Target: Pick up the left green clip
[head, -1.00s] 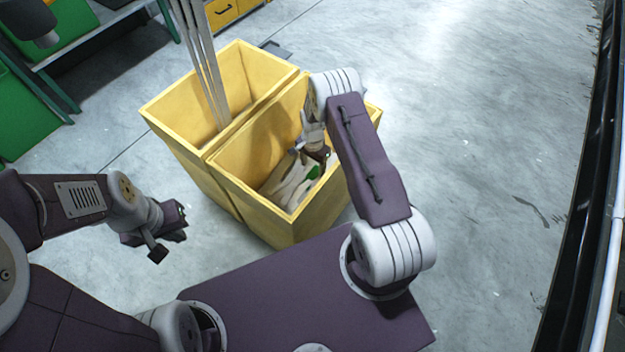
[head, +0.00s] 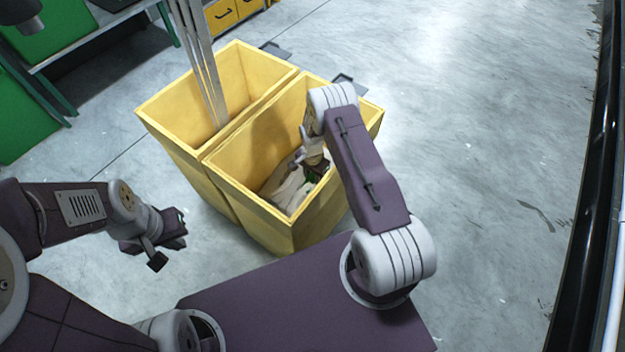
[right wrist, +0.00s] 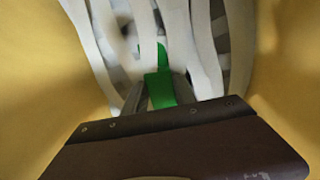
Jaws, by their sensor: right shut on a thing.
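A green clip (right wrist: 160,90) stands between the two fingers of my right gripper (right wrist: 158,96) in the right wrist view, and the fingers are shut on it. In the head view my right gripper (head: 315,172) is down inside the right yellow bin, and the arm and wrist hide most of the clip. Pale webbing (head: 290,188) lies folded in the bin under the gripper; its strips also show around the clip in the right wrist view (right wrist: 205,45). My left gripper (head: 170,240) hangs empty over the floor left of the bins, with its fingers apart.
The right yellow bin (head: 262,222) has walls close around my right gripper. The left yellow bin (head: 185,150) adjoins it, with long pale strips (head: 203,65) hanging into it. Green and yellow cabinets stand at the upper left. The floor to the right is clear.

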